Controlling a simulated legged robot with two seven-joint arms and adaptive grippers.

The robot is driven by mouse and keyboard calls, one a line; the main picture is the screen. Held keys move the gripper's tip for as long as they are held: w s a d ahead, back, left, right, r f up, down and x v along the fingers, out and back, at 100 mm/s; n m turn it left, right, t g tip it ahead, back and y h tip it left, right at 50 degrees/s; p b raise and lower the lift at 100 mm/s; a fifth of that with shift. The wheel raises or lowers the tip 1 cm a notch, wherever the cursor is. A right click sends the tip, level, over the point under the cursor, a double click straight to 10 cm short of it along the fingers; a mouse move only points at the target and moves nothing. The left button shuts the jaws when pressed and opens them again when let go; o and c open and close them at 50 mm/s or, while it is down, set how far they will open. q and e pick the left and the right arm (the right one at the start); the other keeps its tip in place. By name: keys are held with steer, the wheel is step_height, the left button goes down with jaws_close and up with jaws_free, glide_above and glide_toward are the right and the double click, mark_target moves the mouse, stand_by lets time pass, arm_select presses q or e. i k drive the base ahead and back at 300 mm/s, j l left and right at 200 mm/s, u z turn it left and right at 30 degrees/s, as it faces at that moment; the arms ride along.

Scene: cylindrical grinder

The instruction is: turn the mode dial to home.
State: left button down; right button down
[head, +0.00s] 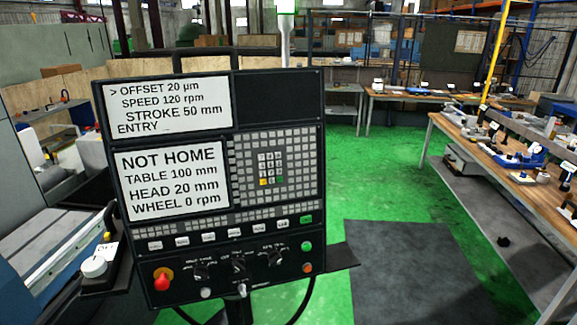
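The control panel (216,190) stands upright on the left. Its upper screen (168,107) lists offset 20 µm, speed 120 rpm and stroke 50 mm. Its lower screen (172,180) reads NOT HOME, table 100 mm, head 20 mm, wheel 0 rpm. Along the bottom are three black dials: a left dial (201,271), a middle dial (239,266) and a right dial (274,259). Their labels are too small to read, so I cannot tell which is the mode dial or where it points. Neither of my grippers is in view.
A red emergency button (162,281) is left of the dials; green (306,246) and orange (307,268) buttons are right. A white round knob (94,267) sits on a ledge at left. A workbench (520,165) stands right. Green floor and a dark mat (410,275) are clear.

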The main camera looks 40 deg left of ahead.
mark_target(201, 270)
steer(key=u, duration=1.7)
